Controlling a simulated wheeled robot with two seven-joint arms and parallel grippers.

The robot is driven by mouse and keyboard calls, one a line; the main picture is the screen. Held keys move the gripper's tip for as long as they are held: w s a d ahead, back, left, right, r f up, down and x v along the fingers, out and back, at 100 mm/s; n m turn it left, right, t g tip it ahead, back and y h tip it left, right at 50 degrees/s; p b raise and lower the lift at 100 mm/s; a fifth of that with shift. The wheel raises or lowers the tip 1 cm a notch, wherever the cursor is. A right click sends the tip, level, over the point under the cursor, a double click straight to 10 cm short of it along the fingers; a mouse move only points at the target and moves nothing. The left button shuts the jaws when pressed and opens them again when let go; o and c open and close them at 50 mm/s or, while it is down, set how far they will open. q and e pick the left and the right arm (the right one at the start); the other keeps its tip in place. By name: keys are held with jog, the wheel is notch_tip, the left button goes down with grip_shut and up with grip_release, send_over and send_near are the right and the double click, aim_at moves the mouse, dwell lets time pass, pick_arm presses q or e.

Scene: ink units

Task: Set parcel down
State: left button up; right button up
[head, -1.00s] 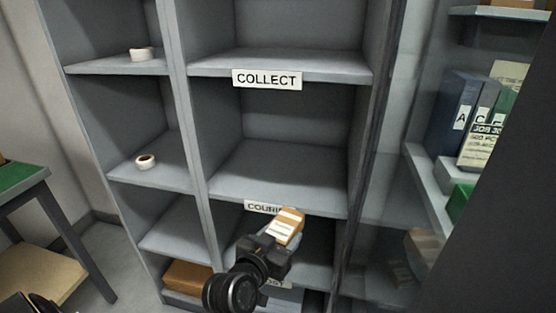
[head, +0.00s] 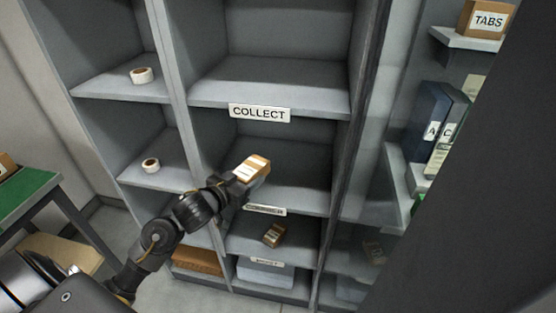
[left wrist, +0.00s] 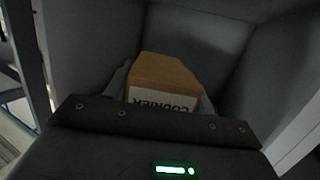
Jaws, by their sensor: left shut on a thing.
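A small brown parcel (head: 253,168) with a white label is held in my left gripper (head: 238,184). In the left wrist view the parcel (left wrist: 163,85) stands out beyond the gripper, its label reading COURIER upside down, with grey compartment walls around it. In the head view the parcel is at the opening of the compartment between the COLLECT sign (head: 259,113) and a lower sign (head: 265,210), above that compartment's shelf board (head: 300,199). I see no clear contact with the board. My right gripper is not in view.
Another small brown parcel (head: 274,235) lies on the shelf below. A grey bin (head: 264,274) and a brown box (head: 196,261) are at the bottom. Tape rolls (head: 143,75) (head: 151,165) sit in the left column. A dark upright divides off the right shelves.

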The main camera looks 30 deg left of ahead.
pick_arm(q)
jog(key=shift+w+a, duration=0.1)
jog(key=shift+w, duration=0.05)
jog(key=a+f+x, duration=0.1)
jog(key=f+x, duration=0.1)
jog(key=x, duration=0.8)
send_over(272, 184)
jog(key=f, duration=0.2)
jog(key=f+p, duration=0.1)
jog(key=f, duration=0.2)
jog(key=shift+s+a+f, duration=0.1)
jog(key=shift+s+f, duration=0.05)
jog(key=shift+s, duration=0.05)
jog(key=shift+w+f+p, duration=0.2)
jog(key=shift+f+p, duration=0.2)
jog(key=shift+f, duration=1.35)
jog(key=shift+f, duration=0.2)
jog(key=o, duration=1)
jog(key=shift+o, duration=0.5)
